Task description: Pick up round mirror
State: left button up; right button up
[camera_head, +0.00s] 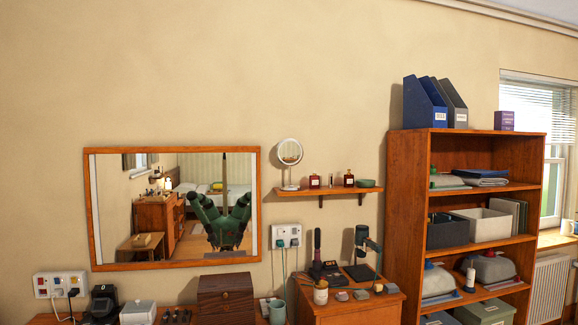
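The round mirror (290,152) is a white-rimmed disc on a slim stand with a small base. It stands upright on the left end of a small wooden wall shelf (318,192), just right of the large framed wall mirror (176,150). Nothing touches its disc or stand. Neither of my grippers shows directly in the head view. A dark green figure with raised, arm-like parts shows only as a reflection in the wall mirror; no gripper state can be read from it.
Red bottles (315,181) and a green bowl (365,183) share the shelf. Below stand a wooden box (225,294), a teal cup (277,311) and a dark stand device (362,253). A tall bookcase (405,210) rises at right. The wall above the shelf is clear.

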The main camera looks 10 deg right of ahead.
aim_at(290, 152)
jog(key=u, duration=0.5)
jog(key=i+l+u, duration=0.25)
jog(key=l+u, duration=0.15)
jog(key=l, duration=0.25)
jog(key=i+l+u, duration=0.1)
jog(key=l+u, duration=0.25)
jog(key=l, duration=0.3)
jog(key=l+u, duration=0.4)
jog(key=l, duration=0.3)
jog(key=i+l, duration=0.05)
